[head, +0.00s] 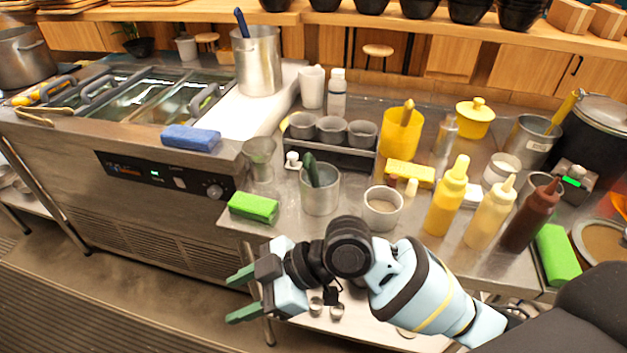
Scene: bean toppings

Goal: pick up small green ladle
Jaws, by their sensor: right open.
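A small green ladle (312,169) stands in a grey metal cup (321,192) on the steel counter, with its dark green handle leaning up out of the rim. The rest of the ladle is hidden inside the cup. My right gripper (236,297) is open and empty, with two green fingers pointing left. It is in front of the counter's front edge, to the lower left of the cup and apart from it. My left gripper is not in view.
A green sponge (254,207) lies at the counter edge left of the cup. A small bowl (382,208) and yellow bottle (445,197) stand to its right. A rack with small cups (331,131) is behind. A blue sponge (191,137) lies on the unit at left.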

